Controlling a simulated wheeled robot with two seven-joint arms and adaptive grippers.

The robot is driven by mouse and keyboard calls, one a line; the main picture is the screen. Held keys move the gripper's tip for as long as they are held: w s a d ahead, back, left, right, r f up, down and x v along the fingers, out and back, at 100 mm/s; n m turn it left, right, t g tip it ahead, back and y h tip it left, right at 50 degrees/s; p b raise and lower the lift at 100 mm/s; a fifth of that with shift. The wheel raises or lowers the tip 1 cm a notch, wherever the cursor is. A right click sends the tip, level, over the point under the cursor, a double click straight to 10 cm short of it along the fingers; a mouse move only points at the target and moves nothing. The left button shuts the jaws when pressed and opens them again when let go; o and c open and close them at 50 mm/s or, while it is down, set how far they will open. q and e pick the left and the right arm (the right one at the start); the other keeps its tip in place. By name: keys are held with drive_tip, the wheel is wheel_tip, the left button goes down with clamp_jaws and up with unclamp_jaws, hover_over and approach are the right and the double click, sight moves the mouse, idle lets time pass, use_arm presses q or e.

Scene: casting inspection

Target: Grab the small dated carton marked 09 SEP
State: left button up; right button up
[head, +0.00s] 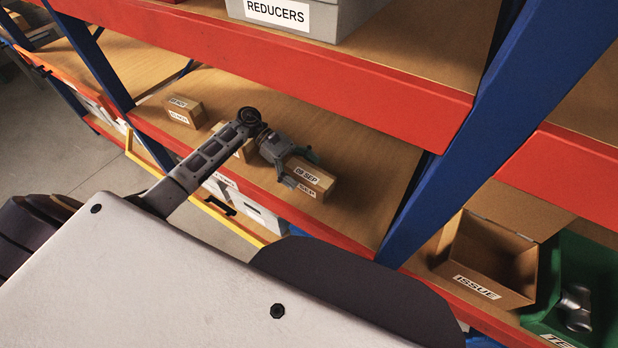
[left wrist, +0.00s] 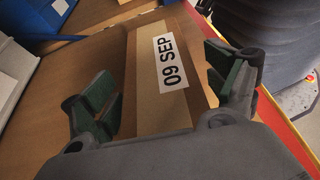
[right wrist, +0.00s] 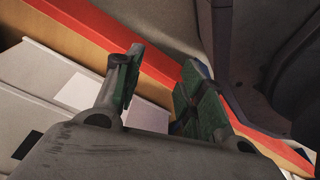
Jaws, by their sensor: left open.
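The small carton marked 09 SEP (head: 309,177) stands on the middle wooden shelf, near its red front edge. It is brown cardboard with a white label on top. My left gripper (head: 298,170) is at this carton. In the left wrist view the carton (left wrist: 155,105) lies between the open green-padded fingers of my left gripper (left wrist: 165,90), with a gap at the left pad and a narrower one at the right. My right gripper (right wrist: 160,90) shows only in its own wrist view, its fingers apart with nothing between them, near a red shelf edge.
Another dated carton (head: 184,111) stands farther left on the shelf (head: 350,150); one more (head: 237,150) is partly hidden behind my left arm. A blue upright (head: 480,130) rises right of the 09 SEP carton. An open ISSUE box (head: 488,262) and green bin (head: 590,270) sit lower right.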

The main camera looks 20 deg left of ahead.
use_arm(q)
drive_tip(key=c, duration=1.2)
drive_tip(key=shift+c, duration=0.2)
drive_tip(key=shift+r, duration=0.2)
use_arm(e)
drive_tip(key=shift+s, duration=0.1)
